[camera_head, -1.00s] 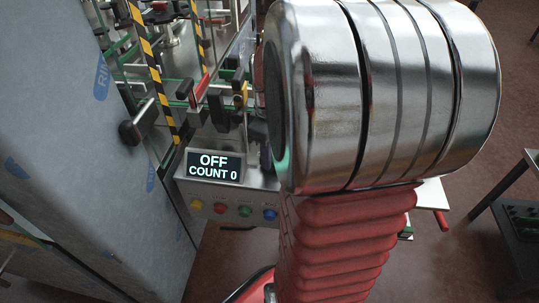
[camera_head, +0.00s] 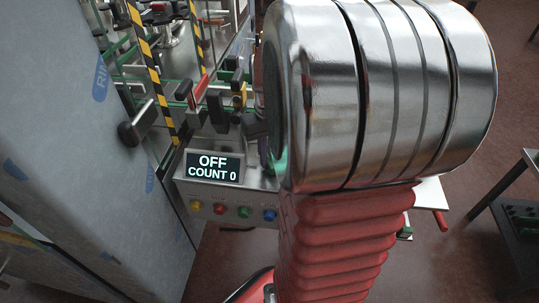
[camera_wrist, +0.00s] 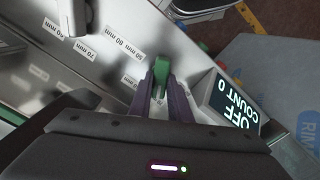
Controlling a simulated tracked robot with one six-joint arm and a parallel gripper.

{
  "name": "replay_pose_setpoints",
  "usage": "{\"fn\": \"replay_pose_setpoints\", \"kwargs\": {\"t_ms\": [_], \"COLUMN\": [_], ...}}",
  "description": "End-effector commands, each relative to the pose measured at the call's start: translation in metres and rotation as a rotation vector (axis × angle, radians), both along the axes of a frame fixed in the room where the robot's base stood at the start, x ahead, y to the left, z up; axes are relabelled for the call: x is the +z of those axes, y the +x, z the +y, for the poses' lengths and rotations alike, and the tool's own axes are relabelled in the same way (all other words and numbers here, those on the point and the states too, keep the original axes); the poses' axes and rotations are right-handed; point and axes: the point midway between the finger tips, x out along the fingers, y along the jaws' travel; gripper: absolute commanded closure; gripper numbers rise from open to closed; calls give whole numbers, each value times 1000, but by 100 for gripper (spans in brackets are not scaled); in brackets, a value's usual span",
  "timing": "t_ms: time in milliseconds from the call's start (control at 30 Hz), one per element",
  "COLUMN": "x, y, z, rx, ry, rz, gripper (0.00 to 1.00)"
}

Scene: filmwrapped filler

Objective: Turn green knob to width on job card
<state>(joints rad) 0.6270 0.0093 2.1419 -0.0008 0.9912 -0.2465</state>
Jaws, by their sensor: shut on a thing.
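The green knob (camera_wrist: 161,70) shows in the wrist view between the tips of my gripper (camera_wrist: 160,88). The gripper's purple fingers are shut on it. Labels lie on the metal panel around it, among them an 80 mm label (camera_wrist: 122,41), a 70 mm label (camera_wrist: 84,49) and a 60 mm label (camera_wrist: 129,80). I cannot tell which label the knob points at. In the head view my arm hides most of the knob and gripper. I cannot make out a job card.
The display (camera_head: 214,167) reads OFF and COUNT 0. Several coloured buttons (camera_head: 219,208) sit below it. Black-handled levers and a yellow-black striped post (camera_head: 151,70) stand behind the display.

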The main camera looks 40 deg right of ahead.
Motion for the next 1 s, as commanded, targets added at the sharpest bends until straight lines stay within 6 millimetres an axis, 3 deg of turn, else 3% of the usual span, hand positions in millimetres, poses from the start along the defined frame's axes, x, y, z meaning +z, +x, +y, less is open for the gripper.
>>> {"fn": "replay_pose_setpoints", "kwargs": {"t_ms": [433, 467, 700, 1000], "x": [2, 2, 1, 2], "y": [3, 3, 2, 1], "z": [-1, -1, 0, 0], "rx": [-12, -11, -11, -10], "ry": [-3, -3, -2, -1], "rz": [-8, -8, -5, -3], "gripper": [100, 81, 64, 64]}}
